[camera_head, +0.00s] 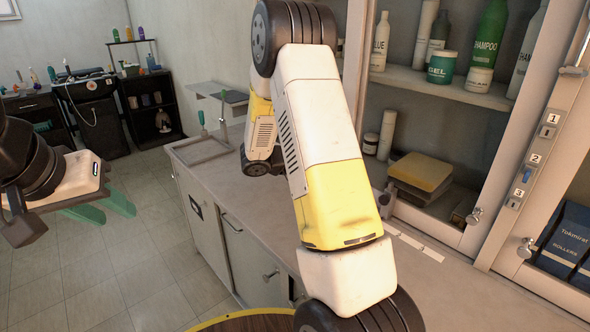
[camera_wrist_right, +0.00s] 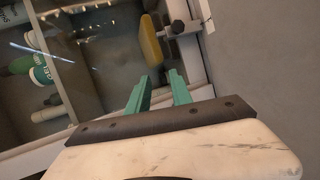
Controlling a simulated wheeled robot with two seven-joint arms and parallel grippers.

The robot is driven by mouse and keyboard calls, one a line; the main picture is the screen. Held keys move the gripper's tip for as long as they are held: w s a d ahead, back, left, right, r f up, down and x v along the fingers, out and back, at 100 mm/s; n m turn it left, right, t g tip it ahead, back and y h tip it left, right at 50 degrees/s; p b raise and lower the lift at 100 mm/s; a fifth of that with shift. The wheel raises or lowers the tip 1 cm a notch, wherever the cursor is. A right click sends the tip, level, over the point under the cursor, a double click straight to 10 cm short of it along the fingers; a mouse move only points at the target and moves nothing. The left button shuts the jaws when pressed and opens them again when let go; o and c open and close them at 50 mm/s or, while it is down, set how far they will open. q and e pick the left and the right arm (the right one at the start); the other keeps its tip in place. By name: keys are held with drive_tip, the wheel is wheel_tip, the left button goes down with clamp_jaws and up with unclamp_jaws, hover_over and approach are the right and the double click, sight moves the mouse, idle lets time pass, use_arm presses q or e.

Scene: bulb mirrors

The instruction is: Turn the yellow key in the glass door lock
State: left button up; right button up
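The glass door (camera_head: 440,150) of the wall cabinet is in front of its shelves in the head view. A round metal knob or lock (camera_head: 474,215) sits low on its frame, and a similar one (camera_head: 526,247) is on the neighbouring door. I cannot make out a yellow key. In the right wrist view, a dark knob-like fitting (camera_wrist_right: 180,28) is on the door frame, beyond my right gripper (camera_wrist_right: 159,76). That gripper is open and empty, its green fingers apart. My own arm hides it in the head view. My left gripper (camera_head: 116,215) is open and empty at the left.
A strip numbered 1, 2, 3 (camera_head: 535,160) holds small switches or keys, one blue. Bottles and a yellow sponge-like block (camera_head: 421,171) stand behind the glass. The counter (camera_head: 250,205) runs below; a tray frame (camera_head: 200,148) lies at its far end. Blue boxes (camera_head: 570,240) are at right.

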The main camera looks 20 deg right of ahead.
drive_tip(key=w+a+f+n+t+h, duration=0.2)
drive_tip(key=w+f+n+t+h, duration=0.15)
drive_tip(key=w+f+t, duration=0.5)
drive_tip(key=w+d+r+g, duration=0.1)
drive_tip(key=w+d+g, duration=0.1)
drive_tip(key=w+d, duration=0.2)
drive_tip(key=shift+w+d+r+y, duration=0.3)
drive_tip(key=shift+d+y, duration=0.15)
drive_tip(key=shift+d, duration=1.25)
drive_tip(key=shift+w+d+g, duration=0.1)
drive_tip(key=shift+d+g, duration=0.15)
clamp_jaws()
